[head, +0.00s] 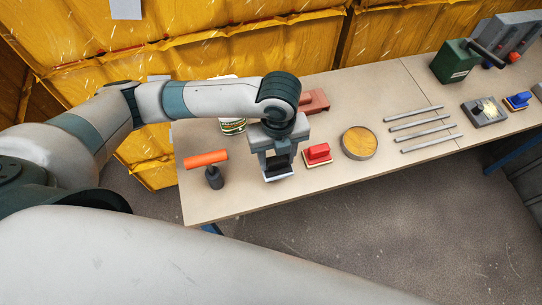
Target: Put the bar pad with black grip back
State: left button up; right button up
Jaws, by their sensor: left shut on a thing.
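My left gripper (277,162) points down over the left part of the table. It is shut on the bar pad with black grip (279,174). The black grip sits between the fingers and the pale edge of the pad shows below them. I cannot tell whether the pad touches the table (228,202) or hangs just above it. My right gripper is not in view.
Near the held pad are a red-gripped pad (317,154), an orange-handled tool (207,160), a round wooden disc (359,143) and a reddish block (315,101). A can (232,126) stands behind. Metal rods (422,128), a blue-gripped pad (518,101) and a green machine (455,62) lie rightward.

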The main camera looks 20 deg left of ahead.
aim_at(271, 160)
pick_arm(q)
jog(key=shift+w+a+f, duration=0.85)
jog(key=shift+w+a, duration=0.15)
jog(key=shift+a, duration=0.05)
jog(key=shift+f, duration=0.15)
notch_tip(271, 160, down, 3)
jog(key=shift+r+p, duration=0.2)
jog(key=shift+p, duration=0.6)
jog(key=shift+f, duration=0.55)
jog(key=shift+f, duration=0.15)
jog(key=o, duration=1)
